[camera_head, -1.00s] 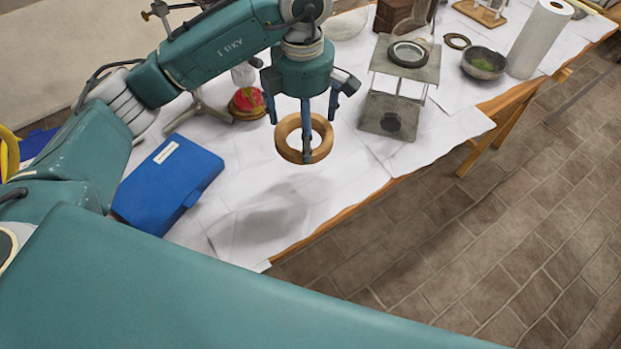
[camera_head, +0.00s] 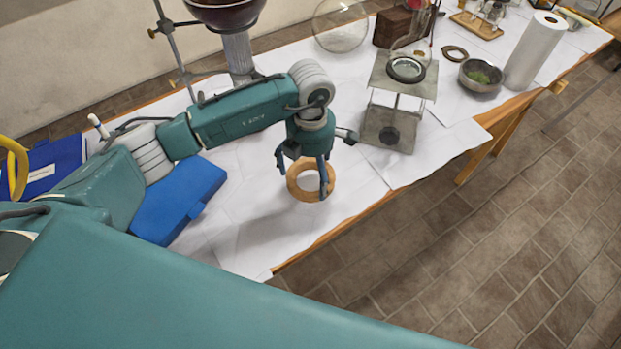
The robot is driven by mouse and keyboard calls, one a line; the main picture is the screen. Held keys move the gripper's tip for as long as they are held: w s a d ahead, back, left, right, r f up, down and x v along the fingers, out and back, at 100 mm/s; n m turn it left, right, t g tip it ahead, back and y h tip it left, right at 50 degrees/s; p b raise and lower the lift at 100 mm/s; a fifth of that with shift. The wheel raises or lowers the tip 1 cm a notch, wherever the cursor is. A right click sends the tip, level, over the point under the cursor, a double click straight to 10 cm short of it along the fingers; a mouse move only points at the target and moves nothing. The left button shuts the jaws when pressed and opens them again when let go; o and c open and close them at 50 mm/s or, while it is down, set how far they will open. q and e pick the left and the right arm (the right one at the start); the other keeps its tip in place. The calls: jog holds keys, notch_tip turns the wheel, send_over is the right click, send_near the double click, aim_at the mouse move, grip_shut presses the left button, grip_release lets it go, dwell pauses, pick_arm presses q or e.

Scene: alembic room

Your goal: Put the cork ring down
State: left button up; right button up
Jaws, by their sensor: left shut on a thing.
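The cork ring (camera_head: 295,187) is a light brown ring in the head view, over the white-covered table near its front edge. My left gripper (camera_head: 322,186) points down and is shut on the right side of the ring's wall. The ring looks roughly level and low over the table cover. I cannot tell whether it touches the cover. My right gripper is not in view.
A blue case (camera_head: 178,200) lies left of the ring. A metal stand (camera_head: 390,125) with a round glass dish stands to the right. Farther back are a grey bowl (camera_head: 480,76), a dark ring (camera_head: 455,53) and a paper roll (camera_head: 533,52). White cover between case and ring is clear.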

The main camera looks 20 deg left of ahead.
pick_arm(q)
notch_tip(320, 180, down, 4)
jog(key=shift+f+p, duration=0.25)
jog(key=shift+p, duration=0.15)
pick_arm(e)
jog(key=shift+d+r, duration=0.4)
pick_arm(q)
jog(key=o, duration=0.7)
jog(key=shift+f, duration=0.2)
jog(key=shift+c, duration=0.2)
jog(key=shift+o, duration=0.4)
jog(key=shift+r, duration=0.1)
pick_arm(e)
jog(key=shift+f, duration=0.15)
pick_arm(q)
jog(key=shift+r, duration=0.25)
jog(key=shift+w+r, duration=0.1)
jog(key=shift+r, duration=0.3)
notch_tip(320, 180, up, 11)
jog(key=b, duration=0.2)
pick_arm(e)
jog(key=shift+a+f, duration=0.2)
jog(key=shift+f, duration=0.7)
